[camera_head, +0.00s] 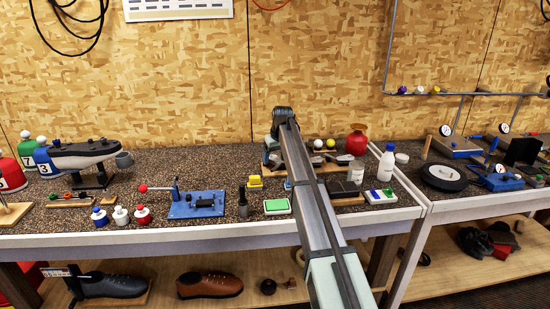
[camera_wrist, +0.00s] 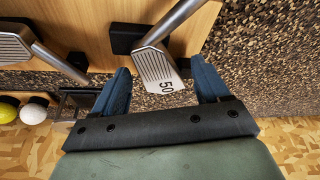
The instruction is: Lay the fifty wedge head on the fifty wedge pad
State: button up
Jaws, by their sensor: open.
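The fifty wedge head (camera_wrist: 158,70), a grey grooved iron head marked 50, shows in the wrist view with its shaft running up to the right. A black pad (camera_wrist: 126,38) lies on the wooden board beside and partly behind the head; I cannot tell whether they touch. My gripper (camera_wrist: 160,64) is open, its two blue fingers on either side of the head with gaps to both. The head's marked end reaches past the board's edge. In the head view my arm hides most of this place.
Another grooved club head (camera_wrist: 12,45) lies at the left on the wooden board (camera_wrist: 85,20), near a small black block (camera_wrist: 78,61). A yellow ball (camera_wrist: 8,110) and a white ball (camera_wrist: 33,111) are close by. A red vase (camera_head: 357,144) and white bottle (camera_head: 386,163) stand right of my arm.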

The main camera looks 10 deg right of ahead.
aim_at(279, 164)
jog(key=v, duration=1.2)
